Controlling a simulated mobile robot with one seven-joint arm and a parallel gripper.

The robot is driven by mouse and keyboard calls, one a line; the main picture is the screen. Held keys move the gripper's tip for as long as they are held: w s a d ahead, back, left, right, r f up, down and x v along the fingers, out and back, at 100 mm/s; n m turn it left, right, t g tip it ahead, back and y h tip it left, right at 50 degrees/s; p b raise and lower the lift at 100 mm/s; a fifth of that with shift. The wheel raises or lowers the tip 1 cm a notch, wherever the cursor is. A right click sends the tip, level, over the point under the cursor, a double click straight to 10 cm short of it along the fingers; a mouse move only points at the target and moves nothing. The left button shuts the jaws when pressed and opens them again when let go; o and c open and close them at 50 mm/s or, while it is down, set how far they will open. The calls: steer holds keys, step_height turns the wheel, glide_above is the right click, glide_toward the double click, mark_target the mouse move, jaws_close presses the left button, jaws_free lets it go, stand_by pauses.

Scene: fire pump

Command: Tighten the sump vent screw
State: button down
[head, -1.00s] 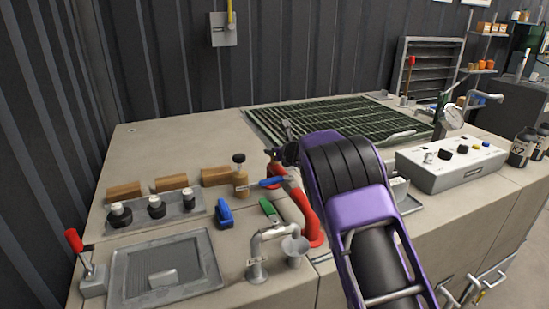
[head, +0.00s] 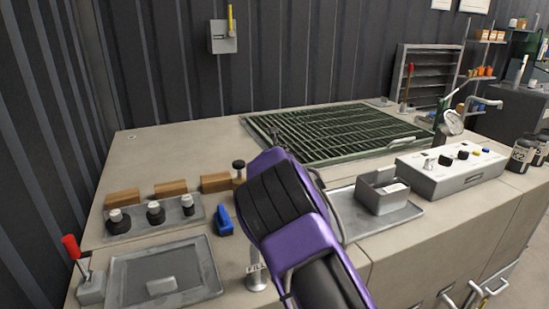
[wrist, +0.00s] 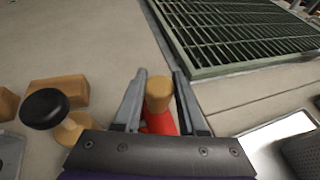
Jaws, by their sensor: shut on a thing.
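The finger contact is partly hidden by the gripper body. To its left stands a tan post with a black knob (wrist: 45,108), upright and apart from the fingers. That knob also shows in the head view (head: 239,164). In the head view my purple arm hides the gripper and the red pipe.
A green grating (head: 340,133) lies behind. Wooden blocks (head: 170,188), a tray of black knobs (head: 178,225), a blue piece (head: 223,221) and a red lever (head: 70,247) are left. A grey box (head: 382,190) and control panel (head: 450,168) are right. The back-left bench is clear.

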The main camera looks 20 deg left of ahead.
steer(key=shift+c, duration=2.3)
jaws_free()
steer(key=v, duration=1.7)
steer(key=shift+r, duration=0.2)
steer(key=shift+s, duration=0.15)
